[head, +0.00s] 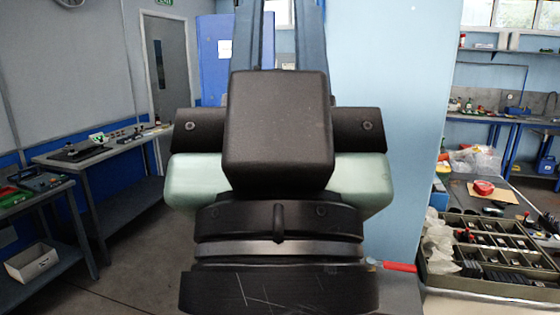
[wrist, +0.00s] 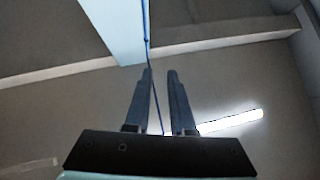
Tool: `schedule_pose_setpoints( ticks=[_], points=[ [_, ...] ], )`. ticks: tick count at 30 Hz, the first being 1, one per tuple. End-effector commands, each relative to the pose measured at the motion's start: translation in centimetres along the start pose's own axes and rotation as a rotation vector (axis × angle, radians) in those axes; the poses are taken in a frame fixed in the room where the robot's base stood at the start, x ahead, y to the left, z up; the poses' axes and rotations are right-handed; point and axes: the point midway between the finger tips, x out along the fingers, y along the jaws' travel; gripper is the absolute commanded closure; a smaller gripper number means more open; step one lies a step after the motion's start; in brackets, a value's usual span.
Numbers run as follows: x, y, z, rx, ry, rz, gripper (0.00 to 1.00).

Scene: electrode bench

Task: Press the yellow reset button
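No yellow reset button can be made out in either view. My gripper (wrist: 161,74) points up toward the ceiling in the wrist view. Its two dark fingers stand apart with a clear gap between them, and nothing is held. In the head view my wrist and gripper body fill the middle of the picture and hide much of what lies behind. The fingers rise past the top edge there, so their tips are cut off.
At right, a bench holds a sectioned tray (head: 425,262) of dark parts, a red item (head: 483,187) and a red-handled tool (head: 399,267). A dark workbench (head: 100,150) stands along the left wall. Open floor (head: 140,240) lies at left. A pale blue pillar (head: 405,120) stands behind my arm.

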Motion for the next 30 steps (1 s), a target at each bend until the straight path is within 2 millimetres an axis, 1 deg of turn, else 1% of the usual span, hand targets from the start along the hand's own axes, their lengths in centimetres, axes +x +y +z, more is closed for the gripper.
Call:
schedule_pose_setpoints(
  ticks=[1,3,30],
  points=[
    [0.0,0.01,0.02,0.0,0.0,0.0,0.88],
    [0.0,0.01,0.03,0.0,0.0,0.0,1.0],
    [0.0,0.0,0.03,0.0,0.0,0.0,1.0]
  ],
)
